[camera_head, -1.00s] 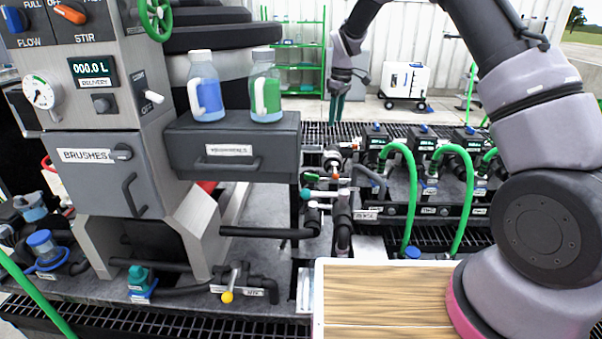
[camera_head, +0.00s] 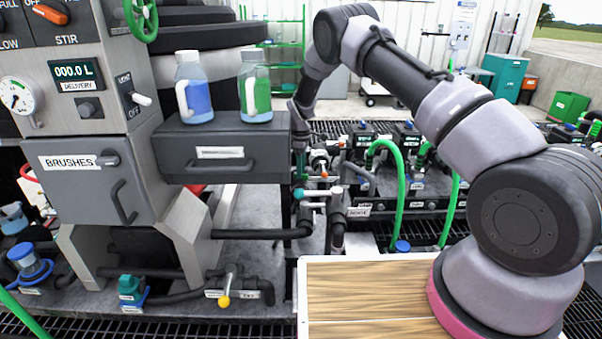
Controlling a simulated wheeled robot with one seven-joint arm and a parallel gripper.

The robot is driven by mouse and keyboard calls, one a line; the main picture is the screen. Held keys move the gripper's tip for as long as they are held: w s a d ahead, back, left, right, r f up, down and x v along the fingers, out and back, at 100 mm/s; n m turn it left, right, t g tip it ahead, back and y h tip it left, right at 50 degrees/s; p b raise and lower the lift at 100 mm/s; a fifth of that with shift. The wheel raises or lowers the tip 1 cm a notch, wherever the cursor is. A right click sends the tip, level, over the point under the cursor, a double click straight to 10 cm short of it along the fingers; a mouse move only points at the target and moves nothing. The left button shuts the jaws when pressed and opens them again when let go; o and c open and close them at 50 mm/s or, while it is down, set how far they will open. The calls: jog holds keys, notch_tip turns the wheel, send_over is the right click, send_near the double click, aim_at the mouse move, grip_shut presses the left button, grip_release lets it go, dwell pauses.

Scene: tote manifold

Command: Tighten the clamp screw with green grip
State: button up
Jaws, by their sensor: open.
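A clamp screw with a small green grip (camera_head: 298,193) is on the pipework in the middle of the view, just right of the grey drawer. My gripper (camera_head: 300,168) is over this pipework with its fingers pointing down, close above the green grip. Its fingers are small and dark green, partly mixed with the fittings behind. They are open, and I cannot tell whether they touch the grip or stand around it.
An orange-tipped fitting (camera_head: 324,175) and white handles (camera_head: 313,204) sit close by on the right. The grey drawer (camera_head: 225,152) with two bottles on top borders the left. Green hoses (camera_head: 411,185) arch at right. A wooden board (camera_head: 365,290) lies in front.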

jog(key=shift+f, duration=0.8)
grip_shut()
